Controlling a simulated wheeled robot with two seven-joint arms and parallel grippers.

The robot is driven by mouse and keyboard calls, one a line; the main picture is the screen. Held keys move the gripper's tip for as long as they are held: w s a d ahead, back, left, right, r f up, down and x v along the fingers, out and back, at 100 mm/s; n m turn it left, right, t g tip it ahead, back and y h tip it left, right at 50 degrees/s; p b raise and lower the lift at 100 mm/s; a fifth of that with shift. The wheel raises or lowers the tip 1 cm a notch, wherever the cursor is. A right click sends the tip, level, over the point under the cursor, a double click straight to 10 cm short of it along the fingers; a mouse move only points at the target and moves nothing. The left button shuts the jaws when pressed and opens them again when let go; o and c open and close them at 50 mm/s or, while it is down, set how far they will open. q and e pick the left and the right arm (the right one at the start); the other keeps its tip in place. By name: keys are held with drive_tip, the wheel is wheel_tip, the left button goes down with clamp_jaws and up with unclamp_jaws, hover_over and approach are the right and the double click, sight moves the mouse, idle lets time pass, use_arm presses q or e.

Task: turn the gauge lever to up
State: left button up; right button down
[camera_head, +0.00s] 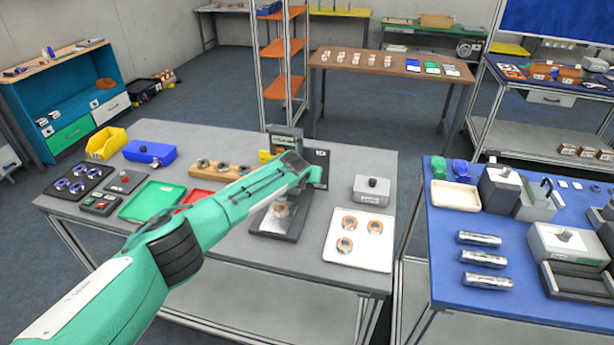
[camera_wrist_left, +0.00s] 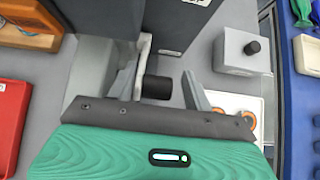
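The dark gauge (camera_head: 286,136) stands on the grey table, partly hidden behind my left arm. In the left wrist view its body (camera_wrist_left: 180,25) fills the top middle. The gauge lever is a pale bar (camera_wrist_left: 144,55) with a black knob (camera_wrist_left: 156,88) at its near end. My left gripper (camera_wrist_left: 160,80) is open, with one grey finger on each side of the knob. A gap shows on the right side; contact on the left is unclear. I cannot tell the lever's exact angle. My right gripper is in neither view.
A dark stand (camera_head: 267,225) with a ring part (camera_head: 281,209) lies below my arm. A white tray (camera_head: 345,260) with ring parts and a grey box (camera_head: 368,193) with a black knob stand to the right. A red tray (camera_head: 197,197) and wooden ring holder (camera_head: 232,171) are left.

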use_arm(q)
drive_tip(key=shift+a+r, duration=0.1)
drive_tip(key=b+v, duration=0.2)
drive_tip(key=v, duration=1.1)
drive_tip(key=shift+s+r, duration=0.2)
drive_tip(key=shift+r, duration=0.05)
